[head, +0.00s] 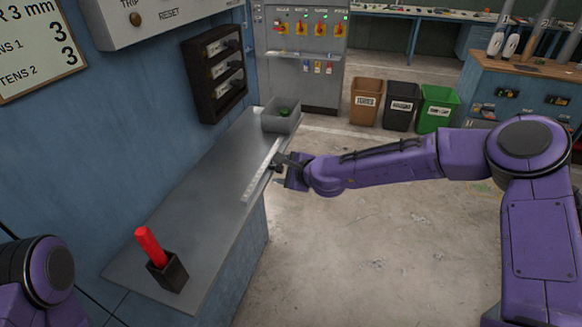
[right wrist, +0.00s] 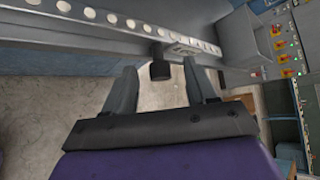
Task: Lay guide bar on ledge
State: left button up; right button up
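The guide bar (head: 262,171) is a pale, narrow strip along the right edge of the grey ledge (head: 190,205). In the right wrist view the bar (right wrist: 120,20) crosses the top and carries a row of round white spots. A black knob (right wrist: 160,69) shows below the bar there. My right gripper (head: 281,166) is beside the ledge edge, close to the bar's far half. Its fingers (right wrist: 160,85) are apart, with the knob between their tips and gaps on both sides. I cannot tell whether the bar lies fully flat. My left gripper is out of view.
A black holder (head: 168,272) with a red stick stands at the near end. A black switch box (head: 214,75) hangs on the blue wall. The ledge's middle is clear.

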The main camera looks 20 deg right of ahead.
jog(key=v, duration=1)
jog(key=shift+d+r+b, duration=0.15)
jog(key=shift+d+b, duration=0.1)
jog(key=shift+b, duration=0.1)
